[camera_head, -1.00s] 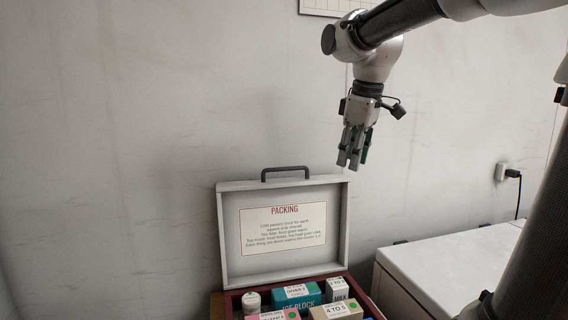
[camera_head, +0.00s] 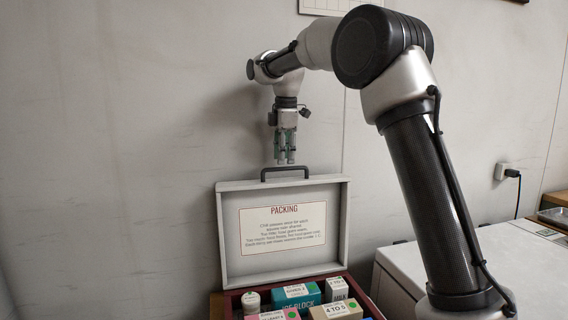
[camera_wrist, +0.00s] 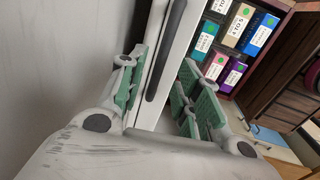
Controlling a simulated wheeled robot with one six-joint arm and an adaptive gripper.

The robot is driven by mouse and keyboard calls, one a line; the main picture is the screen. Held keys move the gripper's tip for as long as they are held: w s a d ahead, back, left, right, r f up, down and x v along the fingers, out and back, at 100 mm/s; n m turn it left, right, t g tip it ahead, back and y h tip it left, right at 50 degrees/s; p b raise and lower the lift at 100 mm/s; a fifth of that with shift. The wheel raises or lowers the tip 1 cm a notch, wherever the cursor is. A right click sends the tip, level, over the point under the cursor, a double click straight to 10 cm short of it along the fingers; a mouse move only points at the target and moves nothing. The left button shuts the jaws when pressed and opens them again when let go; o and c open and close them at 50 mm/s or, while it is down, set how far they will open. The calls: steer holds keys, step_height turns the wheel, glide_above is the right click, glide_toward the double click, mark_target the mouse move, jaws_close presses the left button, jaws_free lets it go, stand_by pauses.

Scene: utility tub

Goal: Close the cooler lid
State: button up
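The cooler lid (camera_head: 334,230) stands upright and open, with a dark handle (camera_head: 286,169) on its top edge and a packing label (camera_head: 283,228) on its inner face. The red cooler body (camera_head: 240,297) below holds several labelled boxes. My gripper (camera_head: 285,161) points down just above the handle. In the wrist view its green-padded fingers (camera_wrist: 163,95) are apart, with the lid's edge and handle (camera_wrist: 167,48) showing beyond and between them. I cannot tell that anything touches the lid.
A white chest or counter (camera_head: 400,268) stands right of the cooler, partly behind my arm. A plain grey wall (camera_head: 110,150) is close behind the lid. A wall socket with a plug (camera_head: 502,171) is at the right.

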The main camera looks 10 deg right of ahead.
steer(key=shift+w+f, duration=0.2)
steer(key=shift+f, duration=1.3)
jaws_close()
